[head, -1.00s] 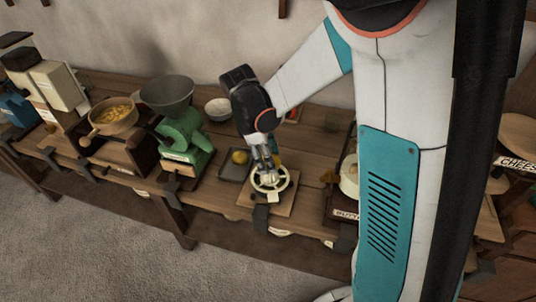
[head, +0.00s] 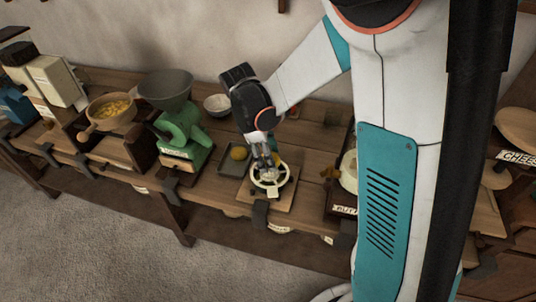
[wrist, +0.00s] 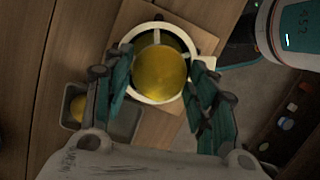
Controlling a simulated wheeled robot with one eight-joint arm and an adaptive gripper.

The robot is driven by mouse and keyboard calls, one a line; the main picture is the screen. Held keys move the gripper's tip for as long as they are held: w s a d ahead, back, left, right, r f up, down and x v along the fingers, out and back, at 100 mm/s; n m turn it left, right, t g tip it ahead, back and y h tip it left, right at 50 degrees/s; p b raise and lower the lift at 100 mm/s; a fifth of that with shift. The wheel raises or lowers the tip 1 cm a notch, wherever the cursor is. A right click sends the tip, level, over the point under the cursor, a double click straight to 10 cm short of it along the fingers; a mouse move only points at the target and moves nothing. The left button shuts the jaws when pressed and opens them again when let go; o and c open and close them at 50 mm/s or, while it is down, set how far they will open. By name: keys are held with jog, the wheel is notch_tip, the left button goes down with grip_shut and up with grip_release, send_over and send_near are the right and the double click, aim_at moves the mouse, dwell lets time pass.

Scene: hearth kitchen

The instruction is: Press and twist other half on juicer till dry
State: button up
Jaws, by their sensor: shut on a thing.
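A white juicer (head: 257,187) with a round, spoked rim stands on a wooden board near the table's front edge. Its rim (wrist: 131,48) also shows in the wrist view. My gripper (head: 268,168) points down over the juicer. In the wrist view my gripper (wrist: 160,82) has its teal fingers on either side of a round yellow fruit half (wrist: 160,75) and is shut on it. The half sits over the juicer's middle, inside the rim as seen from above. It hides the cone, so I cannot see the contact beneath it.
A grey tray (head: 229,168) with a yellow fruit piece (head: 239,153) lies left of the juicer. A green mill (head: 182,130) stands further left, and a white bowl (head: 217,105) behind. A butter stand (head: 345,205) is close on the right.

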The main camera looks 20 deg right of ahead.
jog(key=shift+f+b, duration=0.3)
jog(key=shift+f, duration=0.1)
dwell(0.3)
